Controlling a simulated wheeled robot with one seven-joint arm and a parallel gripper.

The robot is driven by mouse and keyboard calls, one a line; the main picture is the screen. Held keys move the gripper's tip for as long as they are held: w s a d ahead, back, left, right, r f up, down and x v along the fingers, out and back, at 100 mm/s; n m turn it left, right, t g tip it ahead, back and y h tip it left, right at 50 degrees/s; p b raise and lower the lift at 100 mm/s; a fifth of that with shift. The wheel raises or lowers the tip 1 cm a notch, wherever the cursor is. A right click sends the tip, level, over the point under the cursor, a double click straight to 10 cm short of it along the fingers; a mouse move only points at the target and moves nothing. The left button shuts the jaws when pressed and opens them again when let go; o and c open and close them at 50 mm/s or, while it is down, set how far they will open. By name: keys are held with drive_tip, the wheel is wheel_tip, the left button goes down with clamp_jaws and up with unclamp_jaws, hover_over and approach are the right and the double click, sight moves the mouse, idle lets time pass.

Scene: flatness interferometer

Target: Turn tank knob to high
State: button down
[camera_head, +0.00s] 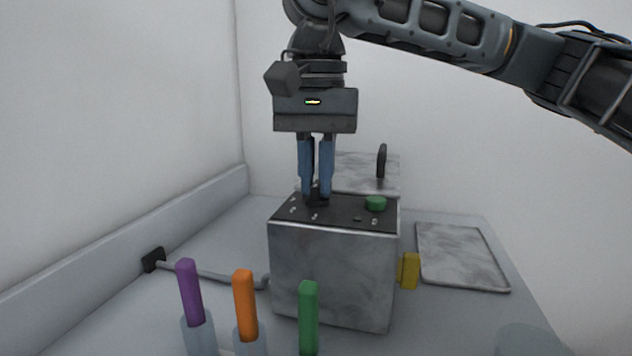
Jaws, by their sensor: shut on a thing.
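A grey metal box (332,275), which looks like the tank, stands in the middle of the counter. Its dark top panel (345,213) has small pale marks. My gripper (317,197) points straight down at the left part of this panel. Its blue fingers are shut on a small dark knob (318,200), mostly hidden between and below the fingertips. Which mark the knob points to cannot be made out. A green round knob (376,203) sits on the right of the panel, apart from my gripper.
Purple (188,290), orange (244,305) and green (309,315) handles stand upright in front. A yellow block (409,270) is beside the box at right. A flat tray (462,257) lies further right.

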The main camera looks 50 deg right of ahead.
sight(317, 184)
drive_tip(key=shift+n, duration=0.6)
drive_tip(key=c, duration=1.1)
unclamp_jaws()
drive_tip(key=shift+c, duration=0.2)
drive_tip(key=shift+r+p, duration=0.4)
drive_tip(key=shift+r, duration=3.5)
drive_tip(key=shift+s, duration=0.15)
